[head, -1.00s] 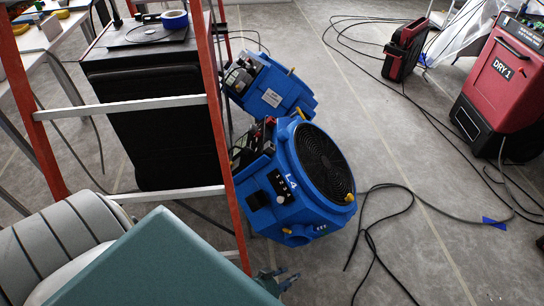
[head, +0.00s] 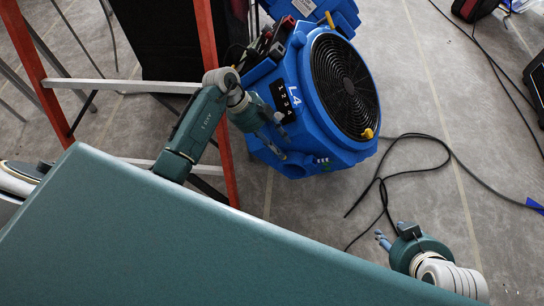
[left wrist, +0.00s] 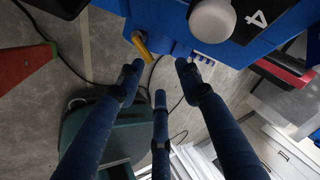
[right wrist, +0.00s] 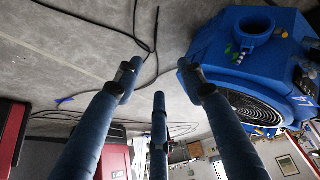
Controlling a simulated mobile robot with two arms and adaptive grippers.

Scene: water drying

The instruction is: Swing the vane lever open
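The blue blower (head: 312,100), marked L4, stands on the floor with its round black grille facing right. A yellow lever (head: 368,133) sits at the lower right of the grille rim. In the left wrist view, a yellow lever (left wrist: 141,44) hangs from the blue housing just beyond the fingertips, apart from them; I cannot tell whether it is the same one. My left gripper (head: 283,137) is open and empty at the blower's numbered front. My right gripper (head: 382,242) is open and empty, low and right of the blower, which also shows in its wrist view (right wrist: 250,60).
An orange ladder (head: 212,80) stands close left of the blower, beside my left arm. Another blue unit (head: 330,12) stands behind. A dark cable (head: 383,180) loops over the floor between the blower and my right gripper.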

